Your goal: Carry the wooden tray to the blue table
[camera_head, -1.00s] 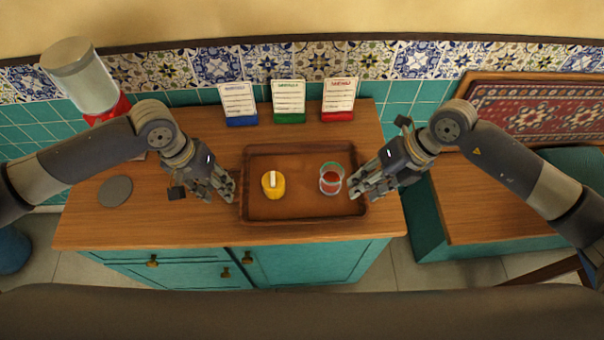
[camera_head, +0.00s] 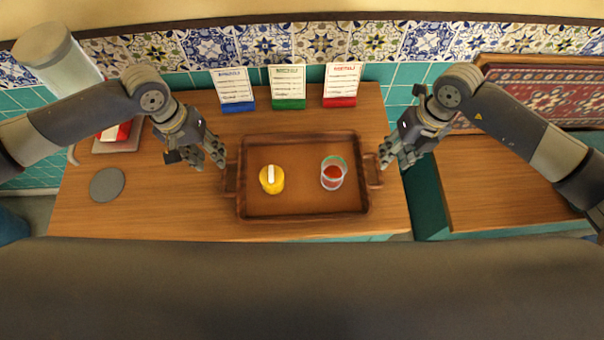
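The wooden tray (camera_head: 300,214) lies on the wooden top of the teal cabinet. On it stand a yellow pot-like item with a pale strip on top (camera_head: 272,180) and a glass with red liquid (camera_head: 333,174). My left gripper (camera_head: 222,163) is at the tray's left side, by the left handle (camera_head: 230,178). My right gripper (camera_head: 384,164) is at the right side, by the right handle (camera_head: 373,171). Both have fingers apart and appear empty; I cannot tell whether they touch the handles. No blue table is clearly visible.
Three menu cards in blue (camera_head: 235,90), green (camera_head: 287,88) and red (camera_head: 342,85) holders stand behind the tray. A grey disc (camera_head: 107,184) lies at left. A red dispenser with a clear container (camera_head: 58,58) stands at back left. A wooden-topped bench (camera_head: 485,185) is at right.

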